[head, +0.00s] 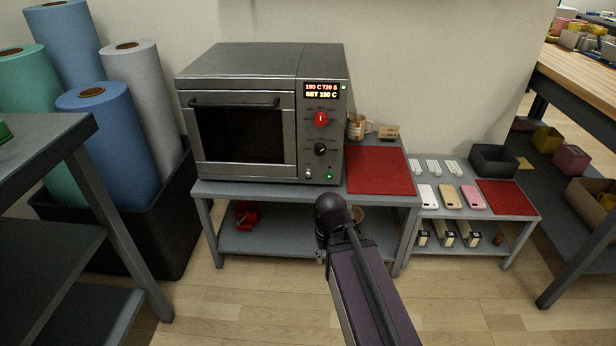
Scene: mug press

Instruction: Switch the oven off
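The oven (225,60) is a grey metal box on a low grey bench, with its dark-windowed door (240,135) shut. Its display (321,90) is lit and reads "180 C 720 S" and "SET 180 C". Below the display are a red knob (320,119), a black knob (320,149), a small pale switch (308,173) and a green lit button (329,176). A small green light shows beside the display. My arm reaches up from the bottom of the picture to a black joint in front of the bench. I cannot make out my gripper's fingers.
A red mat (380,170) lies right of the oven, with a mug (357,126) and a small box (389,132) behind it. A lower table at right holds phone cases and a dark bin (493,160). A grey table (40,130) stands at left. Floor is clear between.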

